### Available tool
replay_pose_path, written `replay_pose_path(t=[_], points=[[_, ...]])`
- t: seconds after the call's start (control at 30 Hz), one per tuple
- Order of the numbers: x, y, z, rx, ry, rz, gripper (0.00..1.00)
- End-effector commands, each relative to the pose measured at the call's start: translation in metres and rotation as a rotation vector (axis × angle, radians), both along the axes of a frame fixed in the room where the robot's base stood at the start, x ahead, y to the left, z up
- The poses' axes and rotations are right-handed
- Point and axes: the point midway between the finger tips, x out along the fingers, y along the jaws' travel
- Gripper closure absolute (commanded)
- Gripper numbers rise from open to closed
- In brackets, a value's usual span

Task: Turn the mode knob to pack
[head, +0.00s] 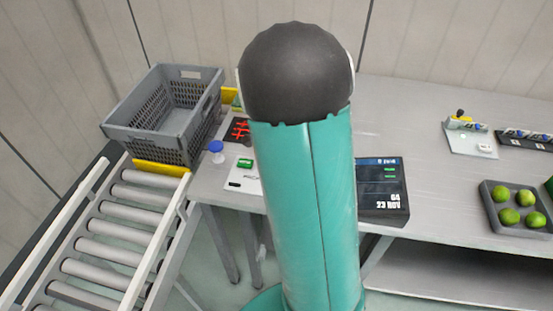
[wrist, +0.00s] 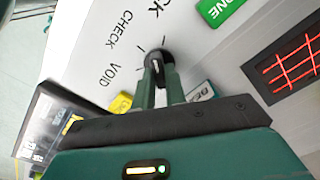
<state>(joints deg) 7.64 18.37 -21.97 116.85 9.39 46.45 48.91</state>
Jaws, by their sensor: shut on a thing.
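The mode knob (wrist: 152,53) is a small round black knob on a white panel (wrist: 95,55) in the wrist view. The printed words CHECK and VOID and a cut-off word ending in CK stand beside it, with short tick marks. My gripper (wrist: 158,70) has its two green fingers closed on the knob from the near side. The fingers cover part of the knob, and I cannot tell surely which word it points to. In the head view my arm hides the knob and the gripper; part of the white panel (head: 240,182) shows left of the arm.
A green button (wrist: 219,10) and a red-lined dark pad (wrist: 288,70) lie near the knob. A dark display (head: 381,187) stands right of my arm. A grey crate (head: 150,140) sits by the roller conveyor (head: 115,235) on the left. A tray of green fruit (head: 490,215) is far right.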

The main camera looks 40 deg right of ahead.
Motion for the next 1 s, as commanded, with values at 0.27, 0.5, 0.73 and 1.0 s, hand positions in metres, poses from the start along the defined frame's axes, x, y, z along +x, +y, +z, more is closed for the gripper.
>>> replay_pose_path(t=[0.27, 0.5, 0.73, 1.0], points=[[0.0005, -0.0017, 0.0009, -0.004, -0.005, -0.232, 1.0], [-0.0001, -0.0017, 0.001, -0.003, -0.006, -0.368, 1.0], [-0.0007, -0.0021, 0.0011, -0.003, -0.006, -0.43, 1.0], [-0.0009, -0.0023, 0.0011, -0.003, -0.006, -0.443, 1.0]])
